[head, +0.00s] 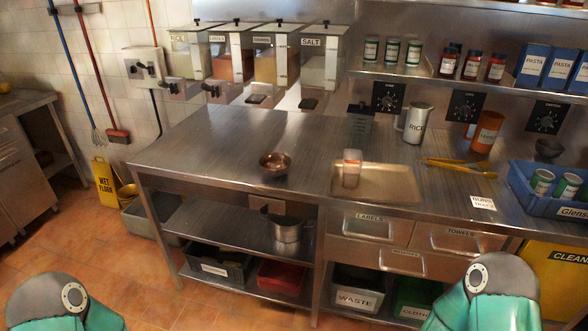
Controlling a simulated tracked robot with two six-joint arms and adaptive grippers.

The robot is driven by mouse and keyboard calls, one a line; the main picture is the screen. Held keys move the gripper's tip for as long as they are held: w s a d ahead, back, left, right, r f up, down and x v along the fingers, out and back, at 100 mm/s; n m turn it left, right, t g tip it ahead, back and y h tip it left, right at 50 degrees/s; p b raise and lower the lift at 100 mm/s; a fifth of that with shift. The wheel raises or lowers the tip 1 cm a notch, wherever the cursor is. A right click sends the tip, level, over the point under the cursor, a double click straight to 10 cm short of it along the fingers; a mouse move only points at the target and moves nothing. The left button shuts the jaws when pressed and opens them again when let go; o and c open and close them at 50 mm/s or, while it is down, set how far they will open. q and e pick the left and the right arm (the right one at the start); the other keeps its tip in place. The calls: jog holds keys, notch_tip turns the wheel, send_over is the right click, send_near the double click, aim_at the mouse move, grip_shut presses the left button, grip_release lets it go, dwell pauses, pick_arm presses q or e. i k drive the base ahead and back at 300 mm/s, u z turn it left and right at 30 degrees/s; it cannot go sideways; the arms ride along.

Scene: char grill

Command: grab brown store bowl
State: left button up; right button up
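A small brown, copper-coloured bowl (275,163) sits upright on the steel counter (220,150), left of the middle and toward the front edge. It looks empty, with free counter around it. My left and right arm links show as green and grey parts at the bottom corners of the head view. Neither gripper is in view.
A tan tray (375,183) holding a shaker (351,167) lies right of the bowl. Farther right stand a rice can (416,123), an orange container (485,131), tongs (458,165), a dark bowl (548,148) and a blue crate (525,205). Clear floor (150,285) lies front left.

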aim_at(273, 164)
jog(key=z, duration=0.1)
jog(key=i, duration=1)
jog(key=u, duration=0.05)
